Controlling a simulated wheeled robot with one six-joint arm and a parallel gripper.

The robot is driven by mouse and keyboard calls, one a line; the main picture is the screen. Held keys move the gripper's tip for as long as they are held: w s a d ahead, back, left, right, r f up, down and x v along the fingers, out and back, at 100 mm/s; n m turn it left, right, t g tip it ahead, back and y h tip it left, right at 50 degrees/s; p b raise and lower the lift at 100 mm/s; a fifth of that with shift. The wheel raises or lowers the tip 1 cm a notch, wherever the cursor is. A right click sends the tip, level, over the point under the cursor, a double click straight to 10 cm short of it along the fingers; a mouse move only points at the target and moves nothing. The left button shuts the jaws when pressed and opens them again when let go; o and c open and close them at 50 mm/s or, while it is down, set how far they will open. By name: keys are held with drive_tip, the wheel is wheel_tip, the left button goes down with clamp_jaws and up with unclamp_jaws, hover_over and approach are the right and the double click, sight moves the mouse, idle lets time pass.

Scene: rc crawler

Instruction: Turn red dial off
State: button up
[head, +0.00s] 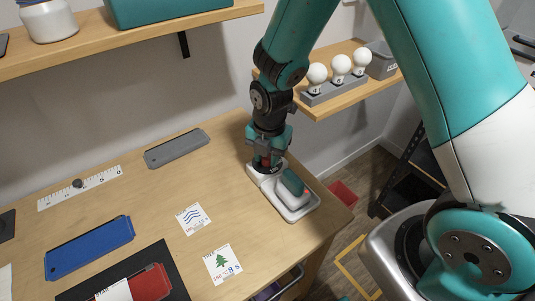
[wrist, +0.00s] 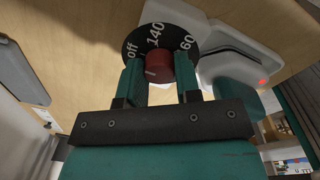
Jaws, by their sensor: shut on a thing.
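The red dial (wrist: 159,68) sits on a black disc (wrist: 134,44) printed "off", "140" and "60" in the wrist view. The disc is on a white device base (head: 298,212) near the right end of the desk. My gripper (wrist: 160,76) points down over the dial, with one finger on each side, shut on it. In the head view my gripper (head: 267,160) hides most of the dial. A short pale mark shows on the dial; which label it points at is hard to tell.
A teal tool (head: 291,182) rests on the white base. A small red light (wrist: 262,82) glows beside it. A grey plate (head: 177,148), two printed cards and a blue plate (head: 90,248) lie on the desk. A shelf with white bulbs (head: 340,65) is behind my arm.

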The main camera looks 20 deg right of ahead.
idle(0.3)
drive_tip(key=o, duration=0.9)
drive_tip(key=shift+r, duration=0.1)
drive_tip(key=r, duration=1.1)
drive_tip(key=r+b, duration=0.1)
drive_tip(key=r, duration=0.5)
drive_tip(key=shift+s+d+r, duration=0.15)
drive_tip(key=shift+s+d, duration=0.05)
drive_tip(key=shift+s, duration=0.05)
drive_tip(key=s+a+r+m+y, duration=0.1)
drive_tip(key=s+m, duration=0.5)
drive_tip(key=s+a+r+m+y, duration=0.1)
drive_tip(key=s+a+r+m, duration=0.1)
drive_tip(key=s+m, duration=0.5)
drive_tip(key=s+a+r+m+y, duration=0.1)
drive_tip(key=s+a+m+y, duration=0.1)
drive_tip(key=s+m, duration=0.4)
drive_tip(key=shift+s+r+m, duration=0.2)
drive_tip(key=shift+r+m, duration=0.1)
